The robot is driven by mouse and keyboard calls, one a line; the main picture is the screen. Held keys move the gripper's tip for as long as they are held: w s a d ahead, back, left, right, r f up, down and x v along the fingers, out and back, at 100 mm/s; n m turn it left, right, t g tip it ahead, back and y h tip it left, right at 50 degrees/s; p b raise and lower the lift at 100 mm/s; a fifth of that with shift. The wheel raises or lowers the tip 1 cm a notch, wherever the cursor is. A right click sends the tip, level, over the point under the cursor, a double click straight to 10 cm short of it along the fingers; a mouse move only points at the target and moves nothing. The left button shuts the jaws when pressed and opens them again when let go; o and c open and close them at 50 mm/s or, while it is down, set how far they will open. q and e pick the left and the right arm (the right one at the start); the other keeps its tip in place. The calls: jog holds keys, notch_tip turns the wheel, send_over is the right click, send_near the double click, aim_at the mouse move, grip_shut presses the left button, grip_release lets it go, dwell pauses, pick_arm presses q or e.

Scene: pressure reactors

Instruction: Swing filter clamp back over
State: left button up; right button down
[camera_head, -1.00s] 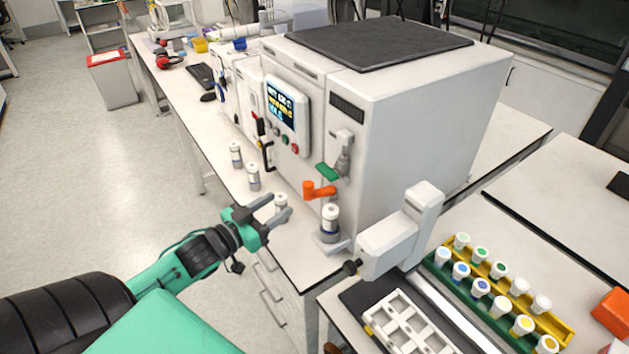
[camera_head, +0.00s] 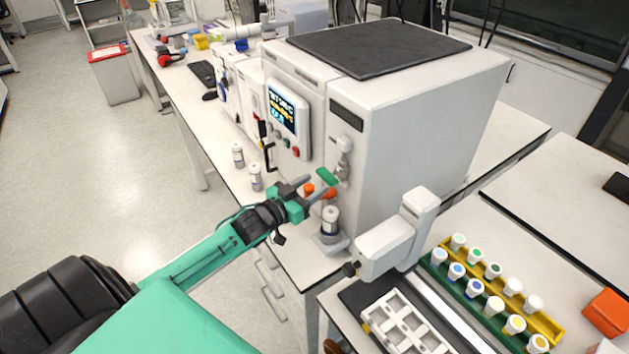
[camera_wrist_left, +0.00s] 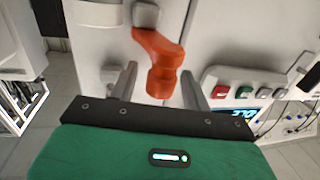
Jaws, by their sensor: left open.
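The orange filter clamp (camera_head: 308,188) is on the front of the large white reactor cabinet (camera_head: 430,130), below a green lever (camera_head: 327,177). My left gripper (camera_head: 318,184) is at the clamp, fingers open and partly hiding it in the head view. In the left wrist view the orange clamp (camera_wrist_left: 162,62) hangs between the two spread fingers of the gripper (camera_wrist_left: 158,78), with a visible gap on each side. A white-capped vial (camera_head: 330,217) stands in a holder below the clamp. My right gripper is not in view.
Two capped vials (camera_head: 255,176) stand on the bench left of the gripper. A white jointed device (camera_head: 395,242) is to the right, near a rack of capped vials (camera_head: 548,322). Coloured buttons (camera_wrist_left: 245,91) are right of the clamp in the wrist view.

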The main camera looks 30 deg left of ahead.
pick_arm(q)
jog(key=shift+w+d, duration=0.15)
jog(key=shift+w, duration=0.5)
grip_shut()
jog(key=shift+w, duration=0.1)
